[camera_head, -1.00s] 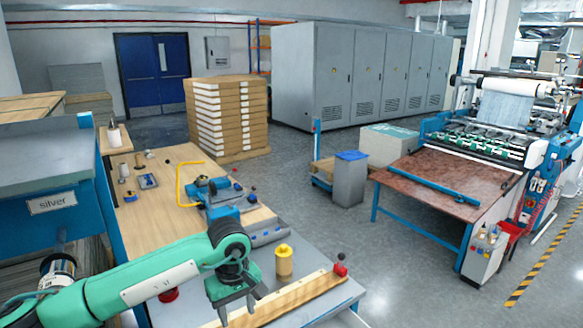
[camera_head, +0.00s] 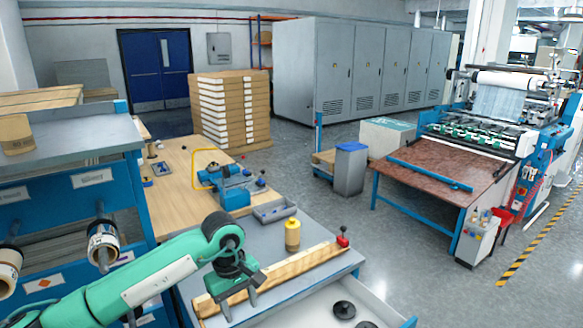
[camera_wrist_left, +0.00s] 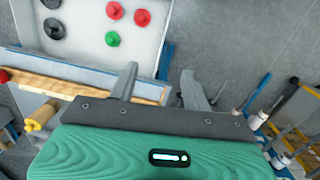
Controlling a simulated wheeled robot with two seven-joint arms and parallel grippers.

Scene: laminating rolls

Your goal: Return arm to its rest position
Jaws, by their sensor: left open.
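My left arm comes in from the lower left in the head view, green with dark joints. Its left gripper (camera_head: 239,303) is open and empty, fingers pointing down beside the long wooden strip (camera_head: 275,278) at the bench's front. In the left wrist view the two grey fingers of the gripper (camera_wrist_left: 158,76) stand apart with nothing between them. My right gripper is not in view.
A yellow-capped roll (camera_head: 292,236) stands on the bench behind the strip. An open white drawer (camera_head: 300,312) with dark round knobs projects below the bench; the wrist view shows red and green ones too. A blue shelf rack (camera_head: 135,185) stands close at left.

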